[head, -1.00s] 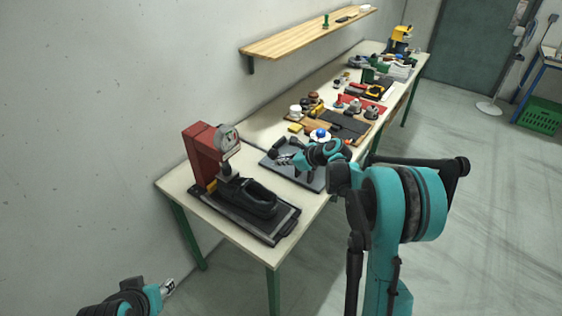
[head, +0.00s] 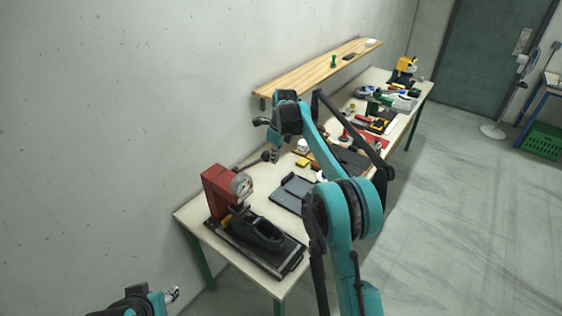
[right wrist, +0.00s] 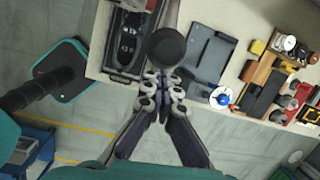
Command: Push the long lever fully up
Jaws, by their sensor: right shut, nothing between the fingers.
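The red press (head: 216,190) with a round dial (head: 241,185) stands at the near end of the table. Its long lever (head: 250,163) sticks out behind the press, tilted slightly up, and ends in a black ball knob (head: 266,157). My right gripper (head: 273,155) is shut and empty, beside the knob. In the right wrist view the knob (right wrist: 167,46) shows just beyond the shut fingertips (right wrist: 163,76); I cannot tell whether they touch. My left gripper (head: 173,294) is at the lower left, away from the table, its jaw state unclear.
A dark shoe (head: 258,232) lies on the black tray (head: 286,266) before the press. A grey flat tray (head: 287,196) lies beside it. Several tools and parts crowd the table farther back. A wooden shelf (head: 310,77) hangs on the wall above.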

